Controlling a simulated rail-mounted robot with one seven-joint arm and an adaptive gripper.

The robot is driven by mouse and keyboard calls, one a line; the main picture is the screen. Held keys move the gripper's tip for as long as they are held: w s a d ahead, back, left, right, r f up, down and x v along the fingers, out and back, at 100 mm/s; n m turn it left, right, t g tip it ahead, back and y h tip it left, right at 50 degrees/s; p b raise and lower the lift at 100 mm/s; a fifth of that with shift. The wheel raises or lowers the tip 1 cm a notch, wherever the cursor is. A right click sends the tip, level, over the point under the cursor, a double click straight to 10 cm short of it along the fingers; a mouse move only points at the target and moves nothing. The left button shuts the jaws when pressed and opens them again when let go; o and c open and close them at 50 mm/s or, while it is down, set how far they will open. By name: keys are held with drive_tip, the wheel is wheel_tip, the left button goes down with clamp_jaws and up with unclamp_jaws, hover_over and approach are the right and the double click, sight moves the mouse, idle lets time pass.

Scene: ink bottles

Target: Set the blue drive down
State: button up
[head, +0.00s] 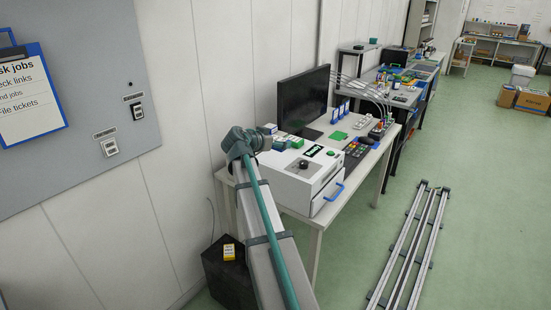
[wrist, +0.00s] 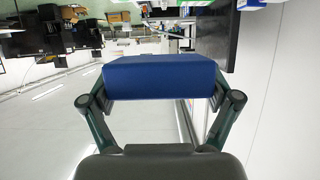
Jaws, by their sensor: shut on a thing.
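The blue drive (wrist: 160,72) is a plain blue block held crosswise between the two fingertips of my gripper (wrist: 160,90) in the wrist view. A finger is at each of its ends, and my gripper is shut on it. No surface shows touching the drive from below. In the head view my arm reaches to the back left of the white desk (head: 368,158), with its wrist (head: 245,143) beside the wall.
A white machine (head: 290,180) with a blue handle stands at the desk's near end, close to my arm. A monitor (head: 303,98), small boxes (head: 270,129), a green pad (head: 338,135) and a keypad (head: 356,150) crowd the desk. Floor rails (head: 410,245) lie to the right.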

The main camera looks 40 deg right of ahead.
drive_tip(key=w+d+f+p, duration=0.3)
drive_tip(key=w+d, duration=0.2)
drive_tip(key=w, duration=0.2)
drive_tip(key=p, duration=0.1)
hover_over(275, 157)
drive_tip(key=s, duration=0.1)
drive_tip(key=f, duration=0.5)
drive_tip(key=shift+a+f, duration=0.15)
drive_tip(key=shift+a, duration=0.15)
drive_tip(key=shift+w+d+f+p, duration=0.2)
drive_tip(key=shift+w+f+p, duration=0.1)
drive_tip(key=shift+f, duration=0.15)
drive_tip(key=shift+w+d+f+p, duration=0.2)
drive_tip(key=shift+f+p, duration=0.1)
drive_tip(key=shift+f, duration=0.1)
drive_tip(key=shift+s+f, duration=0.1)
drive_tip(key=shift+f, duration=1.2)
drive_tip(key=shift+f+b, duration=0.2)
drive_tip(key=shift+b, duration=0.15)
drive_tip(key=o, duration=1)
drive_tip(key=shift+a+r, duration=0.1)
drive_tip(key=p, duration=0.2)
drive_tip(key=shift+r+p, duration=0.15)
drive_tip(key=shift+p, duration=0.15)
